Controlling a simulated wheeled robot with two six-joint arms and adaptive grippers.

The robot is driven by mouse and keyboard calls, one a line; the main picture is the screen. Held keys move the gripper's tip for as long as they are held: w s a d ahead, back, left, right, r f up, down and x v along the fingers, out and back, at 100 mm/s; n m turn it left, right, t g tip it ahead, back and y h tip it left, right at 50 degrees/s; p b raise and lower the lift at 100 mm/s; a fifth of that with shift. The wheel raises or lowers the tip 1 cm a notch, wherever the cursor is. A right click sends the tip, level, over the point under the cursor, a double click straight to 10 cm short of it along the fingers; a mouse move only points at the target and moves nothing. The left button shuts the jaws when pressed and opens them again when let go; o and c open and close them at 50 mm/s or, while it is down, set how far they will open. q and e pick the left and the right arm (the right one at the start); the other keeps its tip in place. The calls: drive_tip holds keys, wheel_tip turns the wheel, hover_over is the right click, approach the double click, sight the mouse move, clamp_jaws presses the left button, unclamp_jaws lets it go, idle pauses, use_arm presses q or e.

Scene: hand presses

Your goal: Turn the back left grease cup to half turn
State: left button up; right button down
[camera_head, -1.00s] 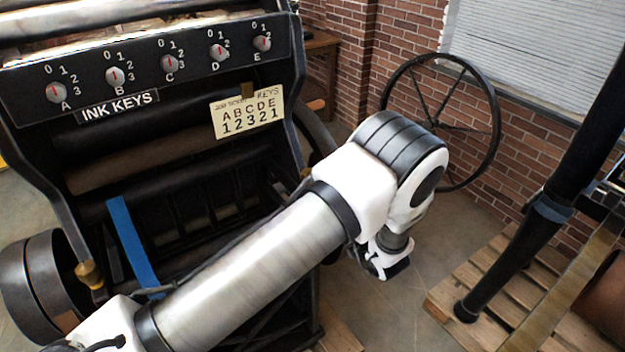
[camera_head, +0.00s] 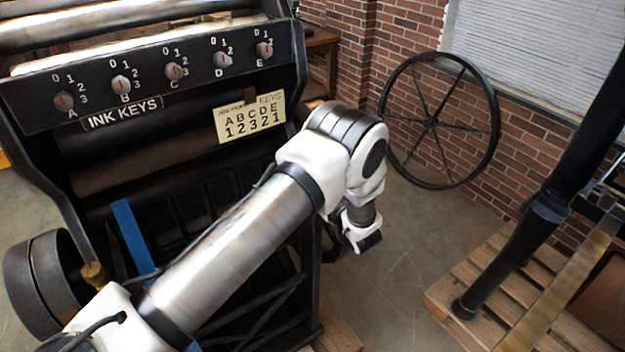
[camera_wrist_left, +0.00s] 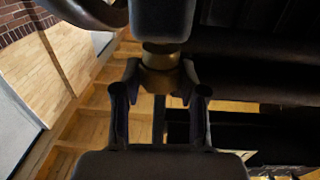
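My left arm crosses the head view from the lower left, and its far end is to the right of the black press (camera_head: 190,190). The gripper's fingers cannot be made out there. In the left wrist view my left gripper (camera_wrist_left: 160,76) has its two dark fingers on either side of a brass grease cup (camera_wrist_left: 160,58). The fingertips appear to touch its sides. The cup sits against a dark rounded block (camera_wrist_left: 162,18). The angle it is turned to cannot be read. A brass-coloured fitting (camera_head: 94,274) shows on the press's left side. My right gripper is not in view.
The press carries a row of ink keys (camera_head: 122,85) and a yellow job ticket (camera_head: 250,116). A large spoked wheel (camera_head: 497,130) stands by the brick wall. Floor between is clear.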

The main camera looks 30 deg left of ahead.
use_arm(q)
drive_tip(key=shift+s+a+m+t+h, duration=0.1)
drive_tip(key=shift+m+t+h, duration=1.3)
drive_tip(key=shift+t, duration=0.6)
drive_tip(key=o, duration=1.1)
drive_tip(key=shift+o, duration=0.2)
drive_tip(key=v, duration=1.2)
drive_tip(key=shift+f, duration=0.15)
